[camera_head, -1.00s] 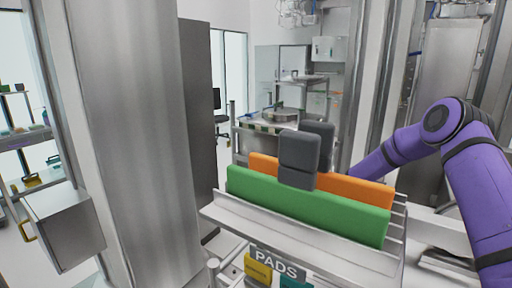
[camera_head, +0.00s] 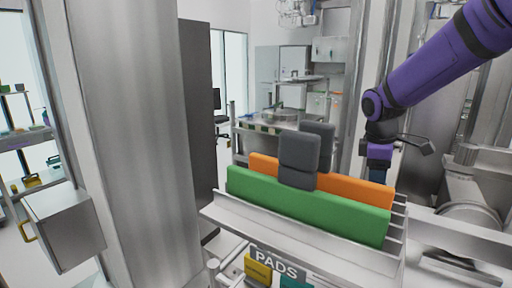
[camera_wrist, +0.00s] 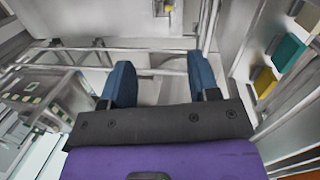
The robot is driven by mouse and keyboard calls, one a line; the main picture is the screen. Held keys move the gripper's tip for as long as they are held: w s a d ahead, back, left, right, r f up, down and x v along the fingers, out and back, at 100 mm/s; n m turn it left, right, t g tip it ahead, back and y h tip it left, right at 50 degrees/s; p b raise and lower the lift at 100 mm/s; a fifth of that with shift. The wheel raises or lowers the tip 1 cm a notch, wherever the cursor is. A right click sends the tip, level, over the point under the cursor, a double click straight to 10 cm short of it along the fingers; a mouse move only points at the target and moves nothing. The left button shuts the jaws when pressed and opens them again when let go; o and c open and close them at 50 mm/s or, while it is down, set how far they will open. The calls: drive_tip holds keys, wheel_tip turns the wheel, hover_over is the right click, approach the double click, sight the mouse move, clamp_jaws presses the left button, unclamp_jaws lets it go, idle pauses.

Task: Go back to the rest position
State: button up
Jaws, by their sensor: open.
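My gripper (camera_wrist: 160,80) shows in the wrist view with its two blue fingers wide apart and nothing between them. In the head view my gripper (camera_head: 378,174) hangs below my purple arm, just behind the right part of the orange panel (camera_head: 360,189). Its fingertips are partly hidden there. It appears clear of the rack, though the exact gap cannot be told.
A metal rack (camera_head: 236,217) labelled PADS holds the orange panel and a green panel (camera_head: 300,208). Dark grey blocks (camera_head: 299,152) stand at the panels. A steel column (camera_head: 135,130) and a grey box (camera_head: 65,230) are at left. Yellow and teal pieces (camera_wrist: 263,83) show in the wrist view.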

drive_tip(key=s+r+m+t, duration=0.1)
drive_tip(key=s+m, duration=0.3)
drive_tip(key=s, duration=0.5)
drive_tip(key=s+r+m+t+y, duration=0.1)
drive_tip(key=s+r+m, duration=0.3)
drive_tip(key=s, duration=0.5)
drive_tip(key=s+r+m+t, duration=0.2)
drive_tip(key=s+r+m, duration=0.1)
drive_tip(key=s, duration=0.7)
drive_tip(key=shift+a+r+m+y, duration=0.15)
drive_tip(key=shift+r+m+y, duration=0.15)
drive_tip(key=shift+m, duration=0.5)
drive_tip(key=shift+c, duration=0.2)
